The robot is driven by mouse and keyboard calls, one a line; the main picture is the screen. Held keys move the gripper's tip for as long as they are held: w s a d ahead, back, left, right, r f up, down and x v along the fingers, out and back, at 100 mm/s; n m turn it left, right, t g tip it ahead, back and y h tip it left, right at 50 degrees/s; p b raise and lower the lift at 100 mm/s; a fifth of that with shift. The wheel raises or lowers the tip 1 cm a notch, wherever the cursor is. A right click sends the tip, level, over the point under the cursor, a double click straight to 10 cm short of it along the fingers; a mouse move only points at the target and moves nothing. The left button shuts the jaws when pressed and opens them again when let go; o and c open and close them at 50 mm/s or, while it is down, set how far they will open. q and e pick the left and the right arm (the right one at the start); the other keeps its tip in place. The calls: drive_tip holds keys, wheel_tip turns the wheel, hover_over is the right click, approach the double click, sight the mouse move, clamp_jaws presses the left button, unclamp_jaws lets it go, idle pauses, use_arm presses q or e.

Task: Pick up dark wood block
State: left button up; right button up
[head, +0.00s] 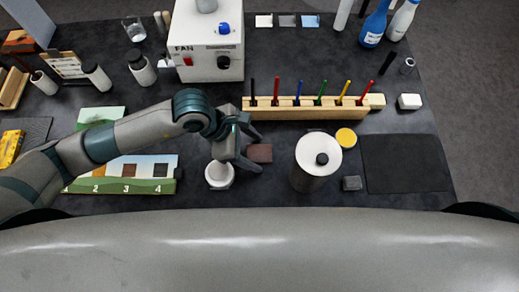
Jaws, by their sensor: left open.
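My left gripper (256,150) comes in from the left and is open. Its fingers spread on the far and near sides of the block, and nothing is held between them. I cannot tell whether a finger touches the block or how high the fingers are above the table. My right gripper is not in view.
A white round-topped object (219,174) stands just below the left gripper. A wooden rack (310,113) with coloured sticks lies behind the block. A white-topped cylinder (317,155) stands to its right. A numbered board (150,186) lies to the left.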

sight(253, 153)
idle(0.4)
use_arm(q)
drive_tip(key=c, duration=1.1)
drive_tip(key=shift+r, duration=0.1)
drive_tip(key=shift+c, duration=0.2)
drive_tip(key=shift+r+b, duration=0.4)
drive_tip(key=shift+r, duration=0.2)
wheel_tip(253, 153, up, 9)
drive_tip(key=b, duration=0.2)
drive_tip(key=shift+f+b, duration=0.2)
drive_tip(key=shift+b, duration=0.1)
